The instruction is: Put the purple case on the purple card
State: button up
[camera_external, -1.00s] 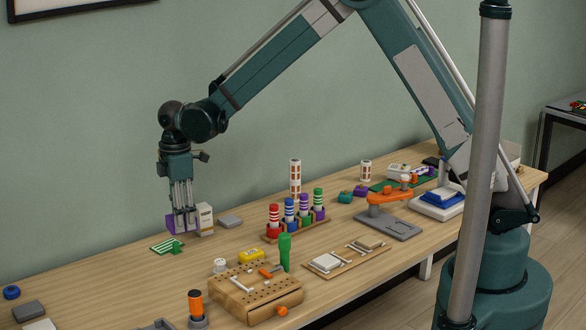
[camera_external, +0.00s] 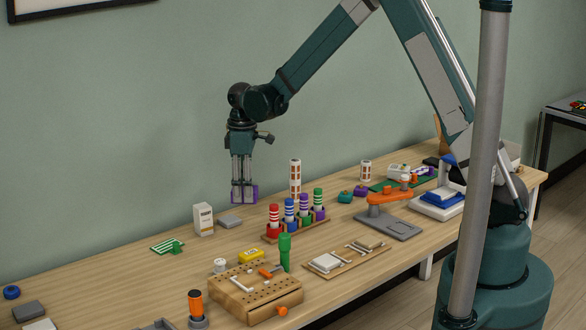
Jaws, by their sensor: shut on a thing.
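My gripper (camera_external: 244,196) is shut on the purple case (camera_external: 253,193) and holds it in the air above the back of the table, left of the tall white-and-brown striped post. The fingers cover part of the case. A purple-and-white patch (camera_external: 421,173) shows at the far right back, by a green board; it is too small to tell whether it is the purple card.
A green striped card (camera_external: 168,246) lies further left. A rack of coloured pegs (camera_external: 297,226), an orange clamp-like tool (camera_external: 390,198) and a small purple block (camera_external: 360,191) stand to the right.

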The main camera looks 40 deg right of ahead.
jog(key=s+d+m+b, duration=0.15)
jog(key=d+m, duration=0.75)
jog(key=d, duration=3.5)
jog(key=s+d+r, duration=0.1)
jog(key=s+d, duration=0.3)
jog(key=d, duration=0.8)
jog(key=s+d+r+p, duration=0.1)
jog(key=s+d+r, duration=0.1)
jog(key=d, duration=0.9)
jog(key=s+d+r+p, duration=0.1)
jog(key=s+d, duration=0.4)
jog(key=d, duration=0.7)
jog(key=shift+s+d+r, duration=0.3)
jog(key=shift+d+r, duration=0.05)
jog(key=shift+f, duration=0.1)
jog(key=shift+f+b, duration=0.3)
jog(key=shift+f, duration=2.75)
jog(key=shift+f, duration=1.9)
